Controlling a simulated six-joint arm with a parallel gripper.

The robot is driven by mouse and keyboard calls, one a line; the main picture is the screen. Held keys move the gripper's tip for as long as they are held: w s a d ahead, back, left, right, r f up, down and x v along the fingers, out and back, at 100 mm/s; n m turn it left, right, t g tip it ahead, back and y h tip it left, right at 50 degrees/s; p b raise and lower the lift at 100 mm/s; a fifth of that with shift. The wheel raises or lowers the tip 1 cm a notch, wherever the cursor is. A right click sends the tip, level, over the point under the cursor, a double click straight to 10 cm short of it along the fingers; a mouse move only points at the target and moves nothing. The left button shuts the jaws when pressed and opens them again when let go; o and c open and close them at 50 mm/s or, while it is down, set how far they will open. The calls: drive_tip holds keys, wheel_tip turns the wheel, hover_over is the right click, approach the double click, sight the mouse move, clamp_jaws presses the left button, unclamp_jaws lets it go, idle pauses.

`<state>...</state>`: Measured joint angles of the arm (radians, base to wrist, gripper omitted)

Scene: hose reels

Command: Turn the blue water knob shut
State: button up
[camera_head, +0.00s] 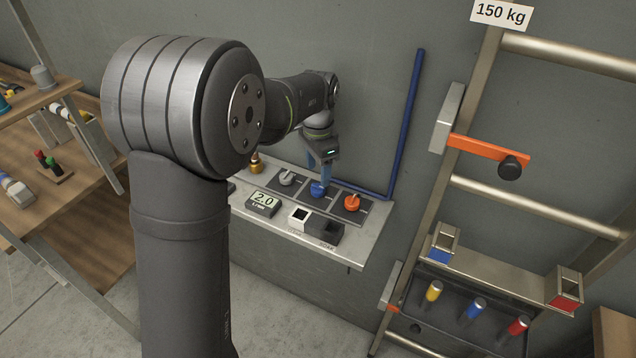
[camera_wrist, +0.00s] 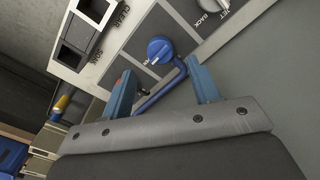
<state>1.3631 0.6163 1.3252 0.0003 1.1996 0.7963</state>
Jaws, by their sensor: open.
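The blue water knob (camera_head: 318,189) sits on the middle dark plate of the light bench. In the wrist view the blue knob (camera_wrist: 160,49) shows a short pale mark on its face. My gripper (camera_head: 320,168) is over the blue knob, pointing down. In the wrist view my gripper (camera_wrist: 163,72) is open and its two blue fingers are apart, with nothing between their tips. The knob shows beyond the tips, between their lines. I see no contact.
A grey knob (camera_head: 287,177) and an orange knob (camera_head: 352,202) flank the blue one closely. A display reading 2.0 (camera_head: 263,202) and two square sockets (camera_head: 314,224) stand in front. A blue pipe (camera_head: 405,120) runs down the wall behind. A ladder-like rack (camera_head: 462,130) stands at right.

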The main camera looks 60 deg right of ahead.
sight(318, 186)
drive_tip(key=shift+f, duration=2.65)
drive_tip(key=c, duration=1)
